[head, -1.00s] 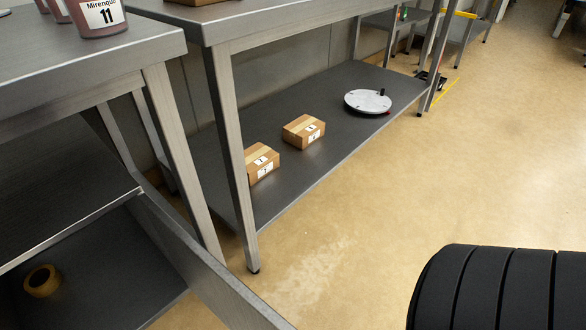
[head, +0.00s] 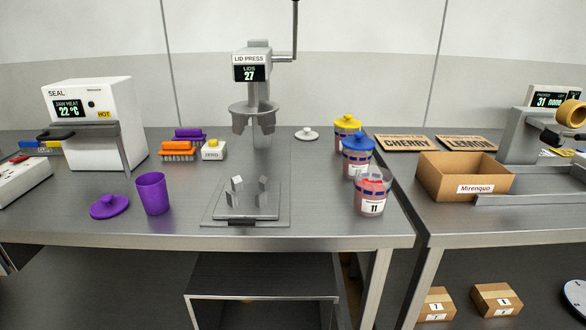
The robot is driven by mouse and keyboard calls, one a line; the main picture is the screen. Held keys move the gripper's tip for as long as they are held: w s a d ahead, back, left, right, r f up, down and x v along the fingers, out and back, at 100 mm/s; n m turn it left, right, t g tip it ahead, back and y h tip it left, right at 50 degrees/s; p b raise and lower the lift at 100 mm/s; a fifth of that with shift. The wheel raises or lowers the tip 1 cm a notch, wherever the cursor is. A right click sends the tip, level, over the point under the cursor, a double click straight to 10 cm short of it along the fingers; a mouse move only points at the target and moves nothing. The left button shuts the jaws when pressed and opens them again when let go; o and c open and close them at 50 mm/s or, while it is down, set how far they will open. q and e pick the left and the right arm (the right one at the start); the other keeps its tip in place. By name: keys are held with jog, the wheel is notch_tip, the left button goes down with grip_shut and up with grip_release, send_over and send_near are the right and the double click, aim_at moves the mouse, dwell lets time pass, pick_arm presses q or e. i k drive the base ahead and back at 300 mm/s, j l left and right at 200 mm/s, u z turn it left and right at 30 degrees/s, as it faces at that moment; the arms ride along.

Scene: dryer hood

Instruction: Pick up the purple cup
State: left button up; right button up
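The purple cup (head: 152,193) stands upright and open-topped on the steel table, left of the lid press base. A purple lid (head: 109,206) with a knob lies flat just left of it, apart from it. Neither of my grippers shows in the head view, so their place relative to the cup cannot be told.
The lid press (head: 256,85) stands behind and right of the cup, above its base plate (head: 222,215). A white sealer (head: 95,125) is behind left. Brushes (head: 178,150) lie behind the cup. Lidded jars (head: 357,155) and an open jar (head: 371,192) stand right. The table's front strip is clear.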

aim_at(151, 187)
jog(key=l+u, duration=0.15)
jog(key=l, duration=0.25)
jog(key=k+l+u, duration=0.2)
jog(key=l, duration=0.15)
jog(key=l+u, duration=0.15)
jog(key=l, duration=0.2)
jog(key=k+l+u, duration=0.15)
jog(key=l, duration=0.2)
jog(key=k+l+u, duration=0.2)
jog(key=i+j+z, duration=0.25)
jog(key=j, duration=0.55)
jog(key=i+j+z, duration=0.3)
jog(key=j, duration=0.6)
jog(key=i+j+z, duration=0.1)
jog(key=j+z, duration=0.15)
jog(key=j, duration=0.6)
jog(key=j+z, duration=0.25)
jog(key=j, duration=0.7)
jog(key=i, duration=0.05)
